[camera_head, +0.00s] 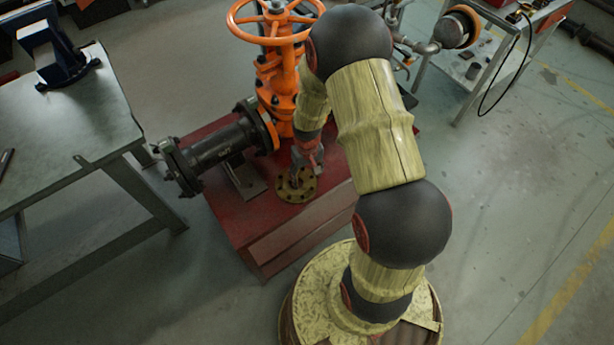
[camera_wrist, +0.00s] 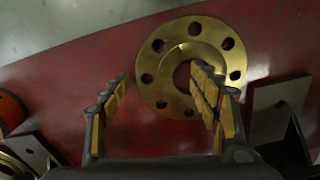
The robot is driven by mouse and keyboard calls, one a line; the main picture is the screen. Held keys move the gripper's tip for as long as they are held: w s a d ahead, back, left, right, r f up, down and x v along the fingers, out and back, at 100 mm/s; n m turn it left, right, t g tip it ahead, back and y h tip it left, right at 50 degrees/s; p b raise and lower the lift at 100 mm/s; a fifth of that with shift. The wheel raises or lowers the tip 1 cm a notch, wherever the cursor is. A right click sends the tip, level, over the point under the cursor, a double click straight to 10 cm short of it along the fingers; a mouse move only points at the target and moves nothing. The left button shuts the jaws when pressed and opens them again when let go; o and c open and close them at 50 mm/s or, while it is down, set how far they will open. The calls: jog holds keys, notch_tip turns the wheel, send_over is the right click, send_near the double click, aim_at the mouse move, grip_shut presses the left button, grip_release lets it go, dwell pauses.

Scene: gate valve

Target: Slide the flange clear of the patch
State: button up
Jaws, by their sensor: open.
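The flange, a brass-coloured ring with bolt holes (camera_head: 286,190), lies flat on the red bench top near its front edge. In the wrist view the flange (camera_wrist: 164,58) is at upper middle. My gripper (camera_head: 297,177) points down over it with its jaws apart and nothing held between them. In the wrist view my gripper (camera_wrist: 160,78) has its left finger outside the flange's left rim and its right finger across the centre hole and lower right part. I cannot tell whether the fingers touch the flange. I cannot make out a patch in either view.
The red bench (camera_head: 262,240) carries an orange gate valve with a handwheel (camera_head: 281,85) behind the flange and a black flanged pipe (camera_head: 222,147) to the left. A grey support bracket (camera_head: 245,183) stands left of the flange. Bare red surface (camera_wrist: 70,80) lies left of the flange in the wrist view.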

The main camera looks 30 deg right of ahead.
notch_tip(320, 180, up, 12)
jog(key=shift+f, duration=0.25)
dwell(0.6)
